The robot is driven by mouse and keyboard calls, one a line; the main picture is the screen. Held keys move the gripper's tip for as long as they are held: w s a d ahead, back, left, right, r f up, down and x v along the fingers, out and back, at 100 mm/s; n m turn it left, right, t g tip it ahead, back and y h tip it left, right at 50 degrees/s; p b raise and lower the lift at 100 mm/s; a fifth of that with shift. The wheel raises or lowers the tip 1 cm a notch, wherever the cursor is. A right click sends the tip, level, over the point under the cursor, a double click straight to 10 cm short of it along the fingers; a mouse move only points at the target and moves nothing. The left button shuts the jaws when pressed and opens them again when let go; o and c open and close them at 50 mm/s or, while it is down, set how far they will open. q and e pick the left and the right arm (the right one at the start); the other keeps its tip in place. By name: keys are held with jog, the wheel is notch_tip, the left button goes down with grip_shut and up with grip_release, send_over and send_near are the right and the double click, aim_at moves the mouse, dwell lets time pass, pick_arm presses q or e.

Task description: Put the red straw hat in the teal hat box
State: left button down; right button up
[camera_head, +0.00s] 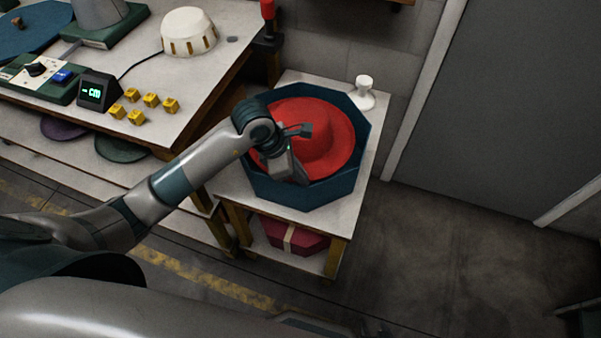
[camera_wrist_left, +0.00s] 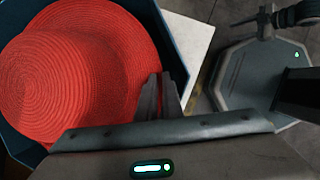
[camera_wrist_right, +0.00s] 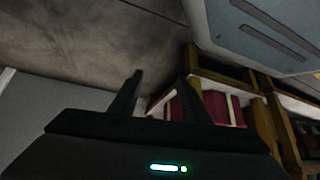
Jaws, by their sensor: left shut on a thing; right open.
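The red straw hat (camera_head: 318,117) lies crown up inside the open teal hat box (camera_head: 305,197), on a small white-topped table. In the left wrist view the hat (camera_wrist_left: 95,45) fills the left side, its brim edge close to the box wall (camera_wrist_left: 178,45). My left gripper (camera_head: 300,180) reaches over the near left rim of the box. Its fingers (camera_wrist_left: 160,95) are shut on the brim near the wall; the exact pinch is partly hidden. My right gripper (camera_wrist_right: 160,82) is open and empty, away from the box and outside the head view.
A white knobbed stand (camera_head: 363,93) stands behind the box. A dark red box (camera_head: 292,238) sits on the shelf below. The left bench holds a white domed device (camera_head: 188,31), yellow cubes (camera_head: 151,100) and a display (camera_head: 95,91). Floor to the right (camera_head: 450,230) is clear.

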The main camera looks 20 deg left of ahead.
pick_arm(q)
jog(key=shift+f+b, duration=1.35)
jog(key=shift+f, duration=0.55)
jog(key=shift+f+b, duration=0.6)
jog(key=shift+f, duration=0.15)
pick_arm(e)
jog(key=s+d+f+g+h, duration=0.1)
jog(key=s+d+f+g, duration=0.2)
jog(key=d, duration=0.1)
jog(key=shift+d, duration=0.15)
jog(key=shift+s+f, duration=0.1)
pick_arm(q)
jog(key=shift+f+b, duration=0.35)
jog(key=shift+b, duration=0.05)
pick_arm(e)
jog(key=shift+f, duration=0.4)
pick_arm(q)
jog(key=c, duration=1.8)
grip_release()
jog(key=shift+c, duration=0.2)
pick_arm(e)
jog(key=shift+s+d+r, duration=0.1)
jog(key=shift+d, duration=0.05)
